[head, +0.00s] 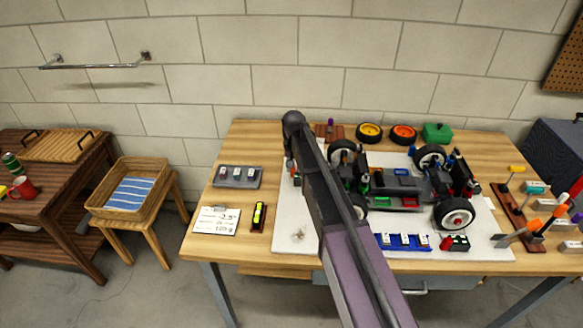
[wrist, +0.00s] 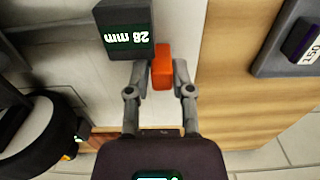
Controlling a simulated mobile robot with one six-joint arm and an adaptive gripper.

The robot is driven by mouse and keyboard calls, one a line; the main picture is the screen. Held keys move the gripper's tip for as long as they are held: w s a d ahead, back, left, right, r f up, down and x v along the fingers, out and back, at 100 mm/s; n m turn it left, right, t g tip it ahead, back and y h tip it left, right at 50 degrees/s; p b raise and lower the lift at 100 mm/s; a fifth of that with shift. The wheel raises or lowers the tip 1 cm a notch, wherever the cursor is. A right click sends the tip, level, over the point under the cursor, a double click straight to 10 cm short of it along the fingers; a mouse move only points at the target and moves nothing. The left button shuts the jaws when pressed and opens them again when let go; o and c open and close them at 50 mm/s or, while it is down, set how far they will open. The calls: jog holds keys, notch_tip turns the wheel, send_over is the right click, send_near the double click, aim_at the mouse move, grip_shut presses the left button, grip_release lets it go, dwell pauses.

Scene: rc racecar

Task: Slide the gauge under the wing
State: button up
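The gauge is a dark block (wrist: 127,32) marked 28 mm, with an orange handle (wrist: 162,66) on its right side in the wrist view. My gripper (wrist: 161,72) has its two fingers close on either side of the orange handle and looks shut on it. The gauge is over or on the white mat (wrist: 185,22); I cannot tell whether it touches. The RC car (head: 400,188) stands on the mat in the head view, and one black tyre (wrist: 30,135) shows at lower left in the wrist view. My arm hides the gauge and part of the car. I cannot clearly pick out the wing.
A grey tray (head: 238,184) with small labelled parts lies left of the mat. A blue tray (head: 402,243) lies in front of the car. Yellow and orange wheel rims (head: 369,133) and a green box (head: 437,133) are behind. Tool racks (head: 515,215) stand at right.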

jog(key=o, duration=0.3)
jog(key=shift+d, duration=0.2)
jog(key=shift+a, duration=0.25)
